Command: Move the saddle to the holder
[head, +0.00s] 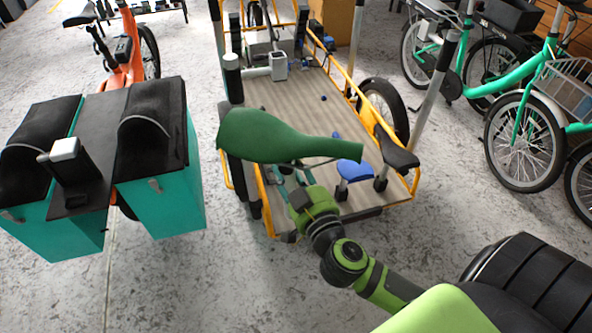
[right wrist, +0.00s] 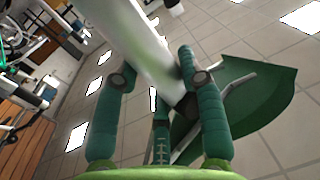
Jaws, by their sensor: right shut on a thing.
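The green saddle (head: 275,142) is in the air above the front part of the cargo bed, its wide end to the left and its narrow nose to the right. My right gripper (head: 294,180) is below it. In the right wrist view my right gripper (right wrist: 155,80) has its green fingers on either side of a pale post (right wrist: 142,40), shut on the saddle's post. The green saddle (right wrist: 255,95) and its rails show beyond the dark clamp. Which fixture is the holder I cannot tell. A blue saddle (head: 352,170) and a black saddle (head: 398,158) stand on short posts at the bed's front right.
The cargo bed (head: 310,105) has a yellow frame. Teal pannier boxes (head: 165,200) on an orange bike stand left. Green bikes (head: 520,80) stand right. Grey floor lies between.

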